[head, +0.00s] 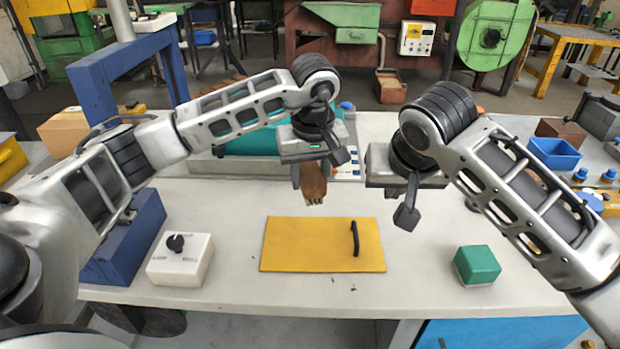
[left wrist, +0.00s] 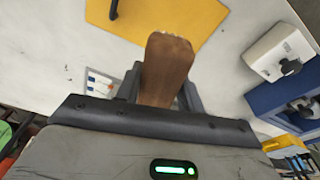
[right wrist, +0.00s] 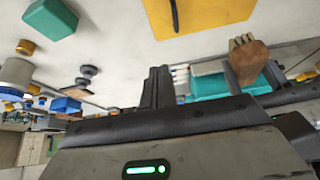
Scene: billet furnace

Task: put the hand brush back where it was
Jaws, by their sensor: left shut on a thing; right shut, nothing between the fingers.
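The hand brush (head: 313,184) shows as a brown wooden piece hanging below my left gripper (head: 318,163), above the table behind the yellow mat. My left gripper is shut on it. In the left wrist view the brush (left wrist: 168,62) sticks out between the fingers, and in the right wrist view its end (right wrist: 248,62) shows a few pale tips. Part of the brush is hidden by the gripper. My right gripper (head: 407,214) is shut and empty above the table, right of the mat. Its closed fingers also show in the right wrist view (right wrist: 158,86).
A yellow mat (head: 305,245) with a black bar (head: 354,238) lies at the front middle. A white knob box (head: 180,262) stands left, a green block (head: 477,265) right. A teal-topped machine (head: 248,140) is behind the left arm; a blue bin (head: 554,153) sits back right.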

